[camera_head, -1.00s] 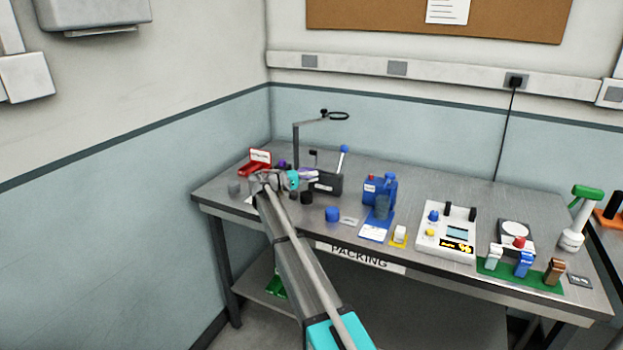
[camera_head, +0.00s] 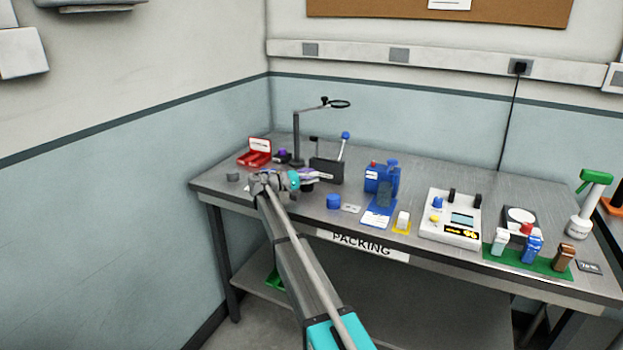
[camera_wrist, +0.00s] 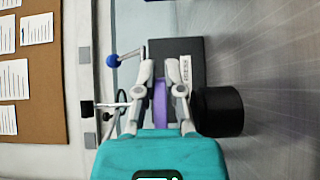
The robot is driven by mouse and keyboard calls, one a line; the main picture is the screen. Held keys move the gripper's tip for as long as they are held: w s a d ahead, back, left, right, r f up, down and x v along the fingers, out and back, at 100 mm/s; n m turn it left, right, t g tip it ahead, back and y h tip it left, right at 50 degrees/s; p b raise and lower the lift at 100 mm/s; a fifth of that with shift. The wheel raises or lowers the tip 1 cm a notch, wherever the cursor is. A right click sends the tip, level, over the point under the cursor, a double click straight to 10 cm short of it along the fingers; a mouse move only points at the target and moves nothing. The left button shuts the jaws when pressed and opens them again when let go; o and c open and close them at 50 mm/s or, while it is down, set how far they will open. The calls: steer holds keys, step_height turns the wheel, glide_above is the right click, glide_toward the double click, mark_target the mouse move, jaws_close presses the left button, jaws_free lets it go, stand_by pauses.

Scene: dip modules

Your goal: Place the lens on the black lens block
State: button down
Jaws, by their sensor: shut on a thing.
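My gripper (camera_wrist: 160,75) is shut on the lens, a thin lilac piece (camera_wrist: 160,103) seen nearly edge-on between the fingers in the wrist view. In the head view the lens (camera_head: 309,174) shows as a pale purple patch just right of my gripper (camera_head: 294,181).
A dark labelled box (camera_head: 327,172) with a blue-knobbed tool stands close behind. A ring stand (camera_head: 296,140), a red box (camera_head: 255,156) and a grey piece (camera_head: 233,177) are near. A blue cylinder (camera_head: 333,201) and the white device (camera_head: 450,217) are to the right.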

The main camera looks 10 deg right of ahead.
steer(key=shift+f+b, duration=0.45)
steer(key=shift+f, duration=0.25)
steer(key=shift+f+b, duration=0.6)
stand_by(0.4)
steer(key=c, duration=0.7)
jaws_free()
steer(key=shift+a, duration=0.1)
steer(key=a, duration=0.4)
steer(key=s+a, duration=0.1)
steer(key=a, duration=0.6)
steer(key=shift+s+a, duration=0.25)
steer(key=shift+a, duration=0.1)
